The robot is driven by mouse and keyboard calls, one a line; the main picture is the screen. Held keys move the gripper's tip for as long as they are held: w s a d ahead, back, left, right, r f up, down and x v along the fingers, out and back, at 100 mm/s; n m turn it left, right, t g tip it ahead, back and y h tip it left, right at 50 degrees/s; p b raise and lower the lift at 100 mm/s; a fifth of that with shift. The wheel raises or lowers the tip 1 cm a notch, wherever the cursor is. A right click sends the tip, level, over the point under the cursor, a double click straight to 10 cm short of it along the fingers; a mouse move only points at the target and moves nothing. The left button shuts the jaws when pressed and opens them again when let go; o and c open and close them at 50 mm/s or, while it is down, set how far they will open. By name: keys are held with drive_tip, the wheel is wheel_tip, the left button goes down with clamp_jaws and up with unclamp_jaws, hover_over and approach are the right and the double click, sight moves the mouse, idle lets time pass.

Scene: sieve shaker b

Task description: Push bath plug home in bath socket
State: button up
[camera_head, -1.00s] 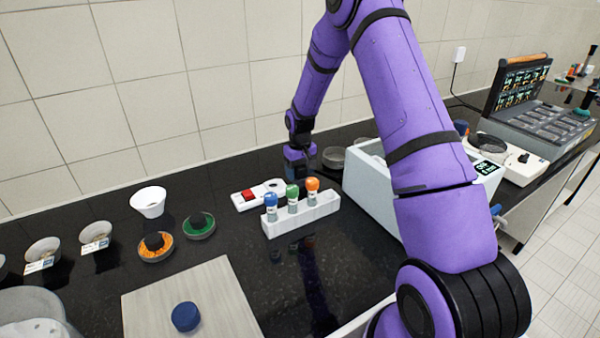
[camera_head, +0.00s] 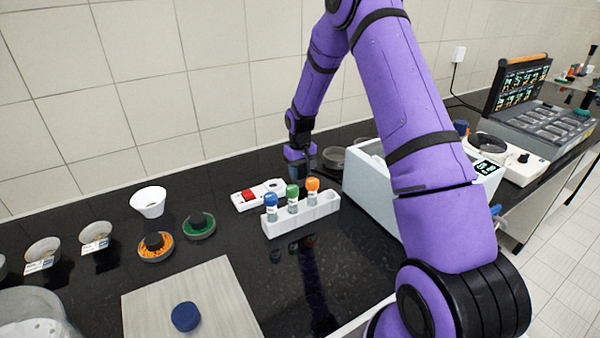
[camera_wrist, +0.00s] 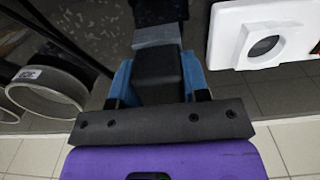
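My gripper (camera_head: 300,172) is low over the counter, behind the vial rack and right of the white unit; its tips are small and dark there. In the wrist view its blue fingers (camera_wrist: 157,80) close on a black block with a grey end, which looks like the bath plug (camera_wrist: 157,70). A white unit (camera_head: 250,199) with a red switch and a round recess lies on the counter. The recess, perhaps the bath socket (camera_wrist: 264,48), looks empty at upper right in the wrist view, apart from the plug. No other socket is clearly visible.
A white rack (camera_head: 288,226) with three capped vials stands in front of my gripper. A large white box (camera_head: 372,190) and a round dish (camera_head: 333,157) are to its right. The wall is close behind. A board (camera_head: 228,298) lies at the front.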

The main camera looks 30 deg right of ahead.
drive_tip(key=shift+r, duration=3)
drive_tip(key=shift+r, duration=0.15)
drive_tip(key=shift+r, duration=1.35)
drive_tip(key=a+f, duration=0.1)
drive_tip(key=a, duration=0.9)
drive_tip(key=shift+f, duration=0.2)
drive_tip(key=shift+f, duration=0.15)
drive_tip(key=shift+f, duration=2.75)
drive_tip(key=shift+f, duration=0.5)
